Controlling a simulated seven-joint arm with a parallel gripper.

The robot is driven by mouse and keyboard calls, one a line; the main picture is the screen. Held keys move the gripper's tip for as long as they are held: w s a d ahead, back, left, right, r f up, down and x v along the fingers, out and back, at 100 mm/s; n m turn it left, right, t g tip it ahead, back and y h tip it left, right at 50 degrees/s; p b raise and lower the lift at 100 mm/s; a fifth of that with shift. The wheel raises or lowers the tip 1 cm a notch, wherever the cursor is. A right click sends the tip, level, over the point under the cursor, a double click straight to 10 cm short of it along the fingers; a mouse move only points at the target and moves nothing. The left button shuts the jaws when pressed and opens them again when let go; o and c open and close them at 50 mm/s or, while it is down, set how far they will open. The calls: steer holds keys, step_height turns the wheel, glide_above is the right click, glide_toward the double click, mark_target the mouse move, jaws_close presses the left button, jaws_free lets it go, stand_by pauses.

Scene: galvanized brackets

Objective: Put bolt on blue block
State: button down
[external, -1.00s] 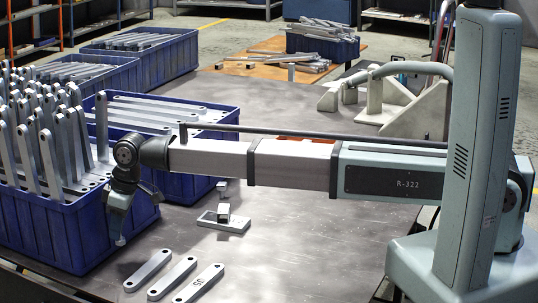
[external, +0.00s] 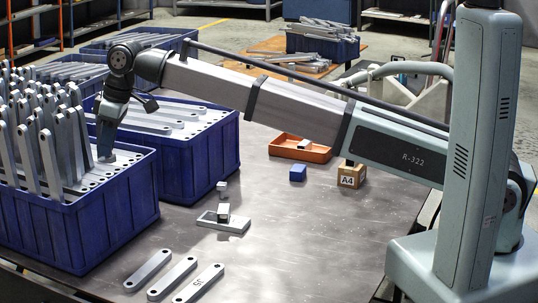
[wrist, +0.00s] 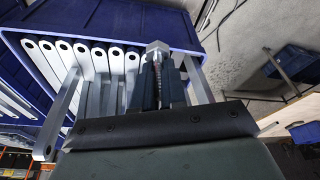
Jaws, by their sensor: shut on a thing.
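My gripper (external: 106,157) is raised over the right part of the front left blue bin, among the brackets in that picture area. In the wrist view my gripper (wrist: 160,88) is shut on a silver bolt (wrist: 157,48), whose hex head and threaded shank show between the fingers. The bolt is too small to make out in the external view. The blue block (external: 297,173) is a small cube on the grey table, right of the bins and far to the right of my gripper. Nothing lies on top of it.
An orange tray (external: 300,153) is behind the blue block, and a tan A4 block (external: 352,175) is to its right. A flat metal piece (external: 223,222) and several loose brackets (external: 185,279) lie nearer. Blue bins (external: 110,225) of upright brackets stand left.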

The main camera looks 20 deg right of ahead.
steer(key=shift+r, duration=0.35)
steer(key=shift+w+d, duration=0.15)
steer(key=shift+w, duration=0.05)
steer(key=w+d+f+m, duration=0.1)
steer(key=w+d+m, duration=0.1)
steer(key=w+d, duration=0.95)
steer(key=m+t+h, duration=0.2)
steer(key=m, duration=0.7)
glide_above(295, 165)
steer(key=s, duration=0.2)
step_height(295, 165, down, 13)
steer(key=shift+w+d+f, duration=0.1)
steer(key=shift+w+f, duration=0.05)
steer(key=shift+f, duration=2.4)
steer(key=shift+w+f, duration=0.1)
steer(key=shift+f, duration=2.4)
steer(key=shift+f, duration=0.1)
